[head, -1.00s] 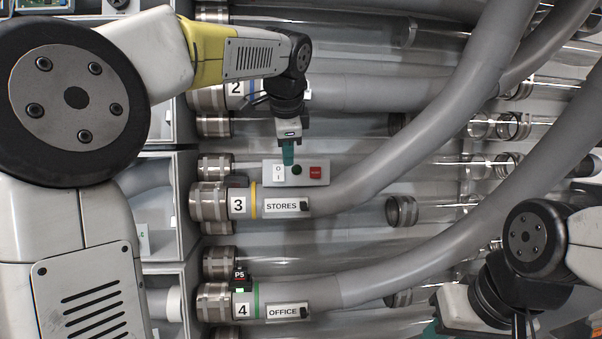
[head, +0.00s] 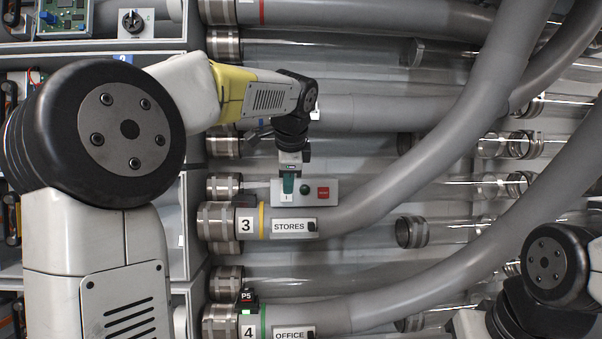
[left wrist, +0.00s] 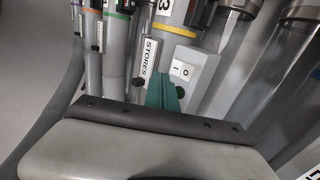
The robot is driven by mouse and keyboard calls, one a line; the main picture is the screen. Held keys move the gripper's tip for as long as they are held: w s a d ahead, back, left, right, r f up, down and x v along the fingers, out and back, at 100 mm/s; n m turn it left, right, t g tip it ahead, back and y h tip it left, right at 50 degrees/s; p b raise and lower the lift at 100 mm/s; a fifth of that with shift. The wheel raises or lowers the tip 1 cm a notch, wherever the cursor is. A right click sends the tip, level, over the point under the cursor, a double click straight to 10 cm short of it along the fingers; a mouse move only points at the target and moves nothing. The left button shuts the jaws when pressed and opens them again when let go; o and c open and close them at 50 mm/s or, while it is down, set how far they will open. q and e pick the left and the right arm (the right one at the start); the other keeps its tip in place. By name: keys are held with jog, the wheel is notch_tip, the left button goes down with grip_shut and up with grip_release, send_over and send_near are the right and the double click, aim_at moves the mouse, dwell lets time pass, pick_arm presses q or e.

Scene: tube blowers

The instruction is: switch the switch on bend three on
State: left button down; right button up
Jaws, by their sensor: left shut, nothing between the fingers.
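Bend three is a grey curved pipe (head: 375,200) with a yellow ring, a "3" label (head: 246,226) and a STORES plate (head: 293,226). A grey switch box (head: 333,184) sits just above the plate. It carries a white rocker switch (head: 288,198) marked O and I, a dark green round lamp (head: 305,188) and a red button (head: 323,192). My left gripper (head: 288,186) is shut and empty, its teal fingertips over the rocker's upper half. In the left wrist view, the fingertips (left wrist: 165,92) are close to the rocker (left wrist: 181,71); contact is unclear. My right gripper's fingers are out of view.
Bend four (head: 360,310), with an OFFICE plate (head: 288,332) and a small P5 box (head: 247,296), runs below. Other bends and clear tubes (head: 450,230) fill the wall. My right arm (head: 545,265) is at the lower right.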

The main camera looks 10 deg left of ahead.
aim_at(287, 200)
pick_arm(q)
jog(key=shift+w+a+f, duration=0.3)
jog(key=shift+w+f, duration=0.2)
jog(key=shift+w, duration=0.5)
jog(key=shift+w+a+f, duration=0.3)
jog(key=shift+w+f, duration=0.2)
jog(key=shift+w, duration=0.55)
jog(key=shift+w+a+f, duration=0.3)
jog(key=shift+w+f, duration=0.2)
jog(key=shift+w, duration=0.5)
jog(key=shift+w+f, duration=0.1)
jog(key=shift+w, duration=0.05)
jog(key=shift+r, duration=0.9)
